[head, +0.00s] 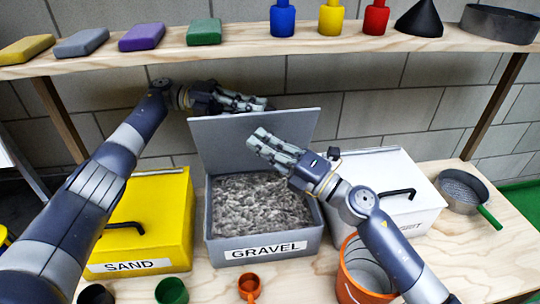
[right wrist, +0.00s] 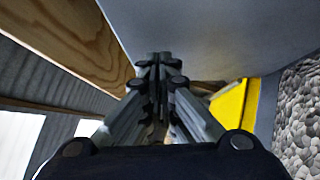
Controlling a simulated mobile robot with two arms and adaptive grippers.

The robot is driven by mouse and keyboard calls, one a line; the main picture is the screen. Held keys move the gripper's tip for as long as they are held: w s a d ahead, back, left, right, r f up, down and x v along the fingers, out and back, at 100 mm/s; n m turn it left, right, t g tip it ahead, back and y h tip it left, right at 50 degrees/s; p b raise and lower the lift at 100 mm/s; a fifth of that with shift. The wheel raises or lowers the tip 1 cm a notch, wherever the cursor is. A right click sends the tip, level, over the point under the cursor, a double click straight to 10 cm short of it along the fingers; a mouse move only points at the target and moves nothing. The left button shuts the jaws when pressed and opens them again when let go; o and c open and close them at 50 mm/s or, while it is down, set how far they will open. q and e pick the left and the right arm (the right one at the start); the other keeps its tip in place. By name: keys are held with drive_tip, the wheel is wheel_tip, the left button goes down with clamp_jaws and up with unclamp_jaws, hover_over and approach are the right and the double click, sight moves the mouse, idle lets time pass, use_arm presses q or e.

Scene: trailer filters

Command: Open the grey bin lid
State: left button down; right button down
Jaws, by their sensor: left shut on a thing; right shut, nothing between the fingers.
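The grey bin (head: 265,247), labelled GRAVEL, stands in the middle of the table with gravel (head: 258,205) inside. Its grey lid (head: 222,150) is raised, standing steeply at the back of the bin. My right gripper (head: 254,137) is shut and empty in front of the lid, above the gravel. In the right wrist view its closed fingers (right wrist: 160,62) point along the lid's grey surface (right wrist: 215,40); I cannot tell whether they touch it.
The yellow SAND bin (head: 165,215) stands left and a white bin (head: 385,170) right, both lids closed. An orange bucket (head: 352,292) and a sieve (head: 460,190) are at the right. Small cups (head: 172,291) line the front. A wooden shelf (head: 260,45) runs above.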

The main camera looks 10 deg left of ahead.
drive_tip(key=shift+w+a+r, duration=0.1)
drive_tip(key=shift+w, duration=0.2)
drive_tip(key=shift+r, duration=0.1)
